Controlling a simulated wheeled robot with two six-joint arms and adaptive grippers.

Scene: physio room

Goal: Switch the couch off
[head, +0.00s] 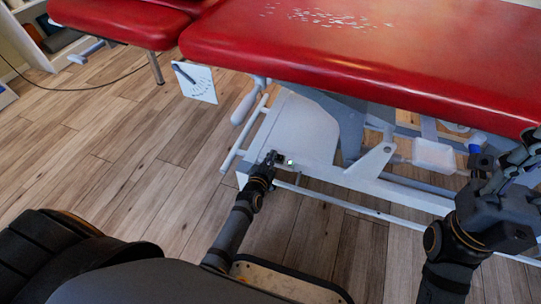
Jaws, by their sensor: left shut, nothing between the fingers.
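The couch (390,62) has a red padded top and a white metal base frame (300,125). A small dark switch (281,159) sits on the base, with a lit green light (290,162) just right of it. My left gripper (271,156) is shut and empty, its tips right beside the switch at its left. I cannot tell whether they touch it. Part of the switch may be hidden by the fingers. My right gripper (506,152) looks open and empty, in front of the couch's right side near the picture's right edge.
White rails (240,140) and a lower bar run along the base. A second red couch section (120,20) is at upper left. Wood floor (110,140) is clear at left.

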